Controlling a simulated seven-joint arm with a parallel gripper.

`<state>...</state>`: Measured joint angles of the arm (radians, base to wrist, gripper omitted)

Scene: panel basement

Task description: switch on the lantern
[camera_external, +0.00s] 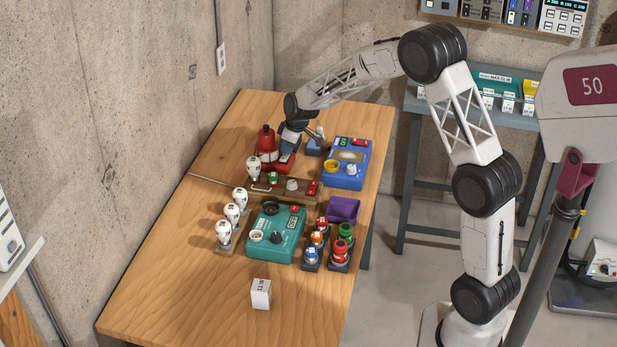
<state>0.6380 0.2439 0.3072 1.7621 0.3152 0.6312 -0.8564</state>
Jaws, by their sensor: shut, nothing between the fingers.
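A red lantern (266,141) with a dark top stands upright toward the back of the wooden table. A red base or box with a bluish top (284,158) is close to its right side; I cannot tell whether they are joined. My gripper (288,149) is shut and empty, pointing down just right of the lantern, over or at this red part. Whether the fingertips touch anything is too small to tell. The lantern's switch and whether it is lit cannot be made out.
A blue panel box (345,176), a brown strip with bulb and switches (315,197), a teal box (287,248), white bulbs (223,232), a purple tray (343,209) and several coloured knobs (341,249) crowd the middle. A white cube (261,293) stands in front. The front table is mostly clear.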

